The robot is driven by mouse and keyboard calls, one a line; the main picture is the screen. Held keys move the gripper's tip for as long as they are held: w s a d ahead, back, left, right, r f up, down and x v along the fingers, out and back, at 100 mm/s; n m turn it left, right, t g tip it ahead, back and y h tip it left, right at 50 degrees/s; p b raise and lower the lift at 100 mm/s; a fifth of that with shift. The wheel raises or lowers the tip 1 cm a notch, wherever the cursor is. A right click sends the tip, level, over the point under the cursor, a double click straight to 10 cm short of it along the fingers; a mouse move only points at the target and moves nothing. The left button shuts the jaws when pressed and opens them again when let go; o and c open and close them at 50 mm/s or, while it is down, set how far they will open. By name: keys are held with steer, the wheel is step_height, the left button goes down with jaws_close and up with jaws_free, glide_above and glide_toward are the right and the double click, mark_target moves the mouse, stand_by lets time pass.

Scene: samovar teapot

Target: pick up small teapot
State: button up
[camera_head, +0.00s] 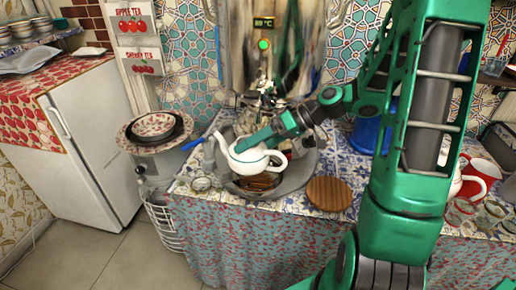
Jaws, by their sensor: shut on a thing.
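The gripper's fingers hide part of the teapot's top and handle. I cannot tell whether the teapot's base touches what is below it.
The samovar (268,95) stands just behind the tray. A round wooden board (329,193) lies to the right at the table's front. A blue container (370,135) and a red cup (482,178) are further right. A white fridge (95,140) stands left.

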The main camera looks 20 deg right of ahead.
mark_target(238, 158)
steer(key=shift+s+a+r, duration=0.5)
steer(key=shift+a+r, duration=0.15)
steer(key=shift+a, duration=0.35)
steer(key=shift+s+a+r, duration=0.45)
steer(key=shift+a+r, duration=0.25)
steer(key=shift+a, duration=0.25)
steer(key=shift+s+a+r, duration=0.5)
steer(key=shift+a+r, duration=0.15)
steer(key=shift+a, duration=0.45)
